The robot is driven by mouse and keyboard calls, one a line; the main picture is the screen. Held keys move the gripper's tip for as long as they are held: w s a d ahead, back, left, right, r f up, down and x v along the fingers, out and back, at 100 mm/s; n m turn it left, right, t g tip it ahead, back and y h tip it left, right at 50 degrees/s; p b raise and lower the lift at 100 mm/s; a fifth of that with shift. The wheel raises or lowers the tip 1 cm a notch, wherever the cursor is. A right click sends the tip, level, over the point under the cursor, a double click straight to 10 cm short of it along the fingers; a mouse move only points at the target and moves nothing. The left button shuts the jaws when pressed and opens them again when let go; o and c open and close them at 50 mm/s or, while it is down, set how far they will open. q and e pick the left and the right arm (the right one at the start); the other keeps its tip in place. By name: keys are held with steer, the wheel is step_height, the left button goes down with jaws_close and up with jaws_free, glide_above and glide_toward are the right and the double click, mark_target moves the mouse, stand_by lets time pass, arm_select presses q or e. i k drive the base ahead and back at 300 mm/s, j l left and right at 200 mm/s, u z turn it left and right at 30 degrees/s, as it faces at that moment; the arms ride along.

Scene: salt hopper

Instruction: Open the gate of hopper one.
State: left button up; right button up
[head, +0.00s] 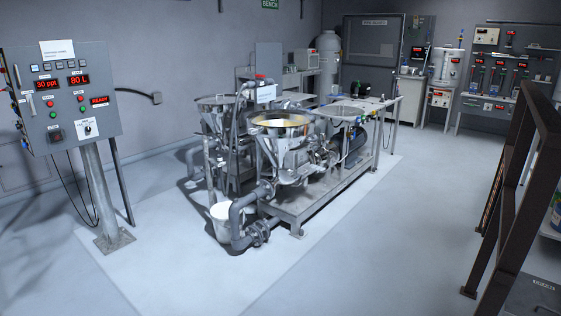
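Metal funnel-shaped hoppers stand on a skid in the middle of the head view. The nearer hopper (280,132) has a wide open top with a yellowish inside. Another hopper (215,100) stands behind it to the left. I cannot read a number on either, so I cannot tell which is hopper one. The gates are too small to make out among the pipes and valves, and I cannot tell whether they are open or shut. Neither of my grippers is in view.
A control panel (70,95) on a post stands at left, with red displays reading 30 ppt, 80 L and READY. Grey pipes (243,215) and a white bucket (220,222) are at the skid's (325,195) near end. A dark metal frame (510,200) stands at right. The front floor is clear.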

mark_target(303, 169)
steer(key=i+j, duration=0.1)
steer(key=i, duration=1.65)
steer(key=i+j+z, duration=0.2)
steer(key=i+z, duration=0.25)
steer(key=i+j+z, duration=0.45)
steer(key=i, duration=0.15)
steer(key=i+j+z, duration=0.9)
steer(key=j, duration=0.3)
steer(key=k+l, duration=0.05)
steer(key=k, duration=0.05)
